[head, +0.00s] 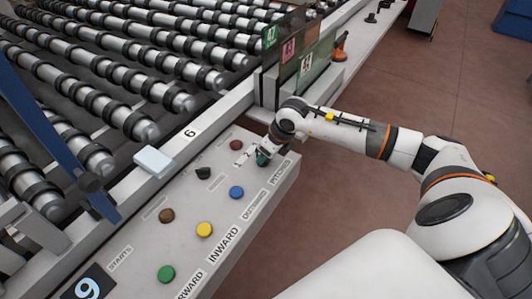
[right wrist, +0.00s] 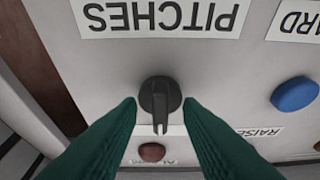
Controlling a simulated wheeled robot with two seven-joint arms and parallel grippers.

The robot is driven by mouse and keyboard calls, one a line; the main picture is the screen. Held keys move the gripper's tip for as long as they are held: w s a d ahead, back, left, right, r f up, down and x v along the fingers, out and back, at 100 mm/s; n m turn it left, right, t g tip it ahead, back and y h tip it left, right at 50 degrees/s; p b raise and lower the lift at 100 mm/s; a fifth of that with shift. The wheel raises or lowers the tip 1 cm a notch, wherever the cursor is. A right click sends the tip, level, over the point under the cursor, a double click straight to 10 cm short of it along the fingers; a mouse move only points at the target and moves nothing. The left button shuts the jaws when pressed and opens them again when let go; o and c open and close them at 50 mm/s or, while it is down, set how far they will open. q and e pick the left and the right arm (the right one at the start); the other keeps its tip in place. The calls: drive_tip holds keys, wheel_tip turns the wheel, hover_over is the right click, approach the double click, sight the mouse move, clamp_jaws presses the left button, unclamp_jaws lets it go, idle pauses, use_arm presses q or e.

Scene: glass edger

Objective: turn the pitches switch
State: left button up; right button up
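The pitches switch (right wrist: 160,98) is a black rotary knob with a raised grip bar, on a pale panel by the upside-down PITCHES label (right wrist: 160,15). The bar points down in the right wrist view. My right gripper (right wrist: 160,104) is open, its two green fingers on either side of the knob, with a gap visible on both sides. In the head view my right gripper (head: 263,159) is over the panel's far right corner and hides the switch. The PITCHES label (head: 281,172) shows beside it. My left gripper is not in view.
The control panel (head: 215,255) also carries a blue button (head: 236,192), a yellow button (head: 204,229), a green button (head: 166,273), a brown button (head: 166,215) and another black knob (head: 203,173). Upright numbered plates (head: 312,62) stand behind my gripper. Rollers (head: 110,70) fill the left.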

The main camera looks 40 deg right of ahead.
drive_tip(key=shift+r, duration=0.1)
drive_tip(key=b+v, duration=0.1)
drive_tip(key=v, duration=1.1)
